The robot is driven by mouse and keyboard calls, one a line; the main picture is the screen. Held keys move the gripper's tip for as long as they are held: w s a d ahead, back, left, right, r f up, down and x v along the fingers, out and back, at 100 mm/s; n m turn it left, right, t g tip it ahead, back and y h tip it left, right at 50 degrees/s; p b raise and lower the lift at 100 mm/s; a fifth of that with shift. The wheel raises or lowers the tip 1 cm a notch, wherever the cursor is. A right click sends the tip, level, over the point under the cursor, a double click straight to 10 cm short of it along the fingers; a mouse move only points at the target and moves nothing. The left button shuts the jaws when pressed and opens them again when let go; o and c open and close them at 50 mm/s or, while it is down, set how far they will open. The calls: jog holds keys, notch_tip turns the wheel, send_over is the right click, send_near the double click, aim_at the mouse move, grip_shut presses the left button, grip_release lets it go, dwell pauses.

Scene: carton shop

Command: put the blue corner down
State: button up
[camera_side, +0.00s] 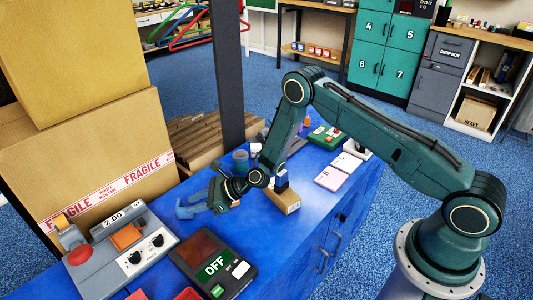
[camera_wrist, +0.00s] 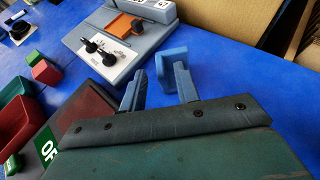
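The blue corner (camera_side: 190,208) is a light blue angled piece. It is on or just above the blue bench top, at the fingertips of my gripper (camera_side: 218,196). In the wrist view the blue corner (camera_wrist: 163,72) shows between and beyond the two fingertips of my gripper (camera_wrist: 160,88), partly hidden by the right finger. The fingers are apart. Blue bench shows between the left finger and the corner. I cannot tell whether the right finger touches the corner.
A grey machine with knobs (camera_side: 125,250) and a dark scale marked OFF (camera_side: 216,262) stand in front. A cardboard block (camera_side: 286,199) stands right of my gripper. Large cartons (camera_side: 90,140) stand left. Red (camera_wrist: 46,73) and green (camera_wrist: 37,58) blocks lie left in the wrist view.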

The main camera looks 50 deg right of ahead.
jog(key=v, duration=0.9)
jog(key=shift+r, duration=0.1)
dwell(0.4)
jog(key=s+d+r+n+g+h, duration=0.15)
jog(key=s+r+n, duration=0.35)
jog(key=r+n, duration=0.5)
jog(key=s+r+n+g+h, duration=0.2)
jog(key=s+r+n, duration=0.4)
jog(key=r, duration=0.5)
jog(key=s+d+r+n+h, duration=0.2)
jog(key=s+d+r+n, duration=0.1)
jog(key=s, duration=0.4)
jog(key=s+d+r+n+h, duration=0.1)
jog(key=s+d+r+n, duration=0.2)
jog(key=s, duration=0.5)
jog(key=s+d+r+n+h, duration=0.2)
jog(key=s+d+r+n, duration=0.1)
jog(key=s, duration=0.5)
jog(key=shift+d+r+n+h, duration=0.25)
jog(key=shift+r+n+h, duration=0.1)
jog(key=shift+r+n, duration=0.55)
jog(key=shift+f, duration=0.15)
